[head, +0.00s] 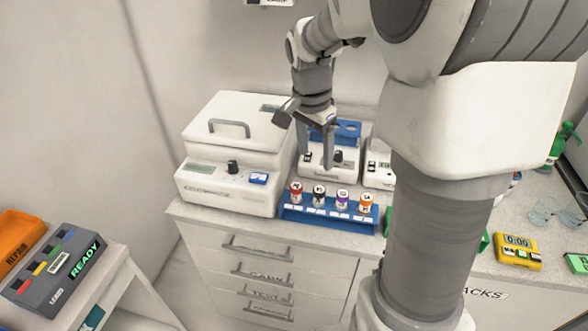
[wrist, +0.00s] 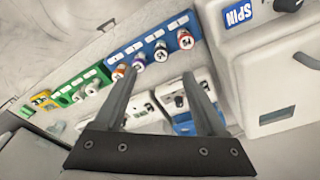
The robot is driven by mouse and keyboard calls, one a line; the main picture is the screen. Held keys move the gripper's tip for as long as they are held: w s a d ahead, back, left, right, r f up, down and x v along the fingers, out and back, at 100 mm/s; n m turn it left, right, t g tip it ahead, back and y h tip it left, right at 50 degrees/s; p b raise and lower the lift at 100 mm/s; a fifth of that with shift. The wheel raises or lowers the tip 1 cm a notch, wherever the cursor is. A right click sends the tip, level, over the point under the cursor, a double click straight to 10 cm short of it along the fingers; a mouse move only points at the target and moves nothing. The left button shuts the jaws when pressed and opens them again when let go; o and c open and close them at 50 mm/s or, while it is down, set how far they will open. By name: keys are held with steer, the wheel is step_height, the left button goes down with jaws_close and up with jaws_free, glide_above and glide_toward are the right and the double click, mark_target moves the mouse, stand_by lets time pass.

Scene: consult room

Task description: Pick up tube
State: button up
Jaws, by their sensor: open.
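Several capped tubes stand upright in a row in a blue rack (head: 330,220) on the counter. They are a red-capped tube (head: 296,190), a black-capped tube (head: 319,196), a purple-capped tube (head: 342,201) and an orange-capped tube (head: 365,204). My gripper (head: 316,160) is open and empty, pointing down above and behind the rack, apart from the tubes. In the wrist view, the gripper fingers (wrist: 162,72) spread below the row, with the purple-capped tube (wrist: 139,63) near the left fingertip and the red-capped tube (wrist: 185,40) above the right one.
A white centrifuge-like machine (head: 228,150) stands left of the rack. A smaller white device (head: 318,166) with a blue top is behind it. A green rack (wrist: 66,93) with tubes and a yellow timer (head: 518,250) lie to the right. A side cart (head: 60,270) stands front left.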

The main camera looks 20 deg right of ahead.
glide_toward(319, 189)
step_height(319, 189, down, 5)
steer(key=shift+s+a+f, duration=0.1)
steer(key=shift+s+a, duration=0.05)
steer(key=shift+a, duration=0.05)
steer(key=f, duration=0.1)
steer(key=d+f, duration=0.1)
steer(key=f, duration=0.2)
steer(key=shift+w+d, duration=0.2)
steer(key=shift+w, duration=0.15)
steer(key=shift+f, duration=0.55)
jaws_close()
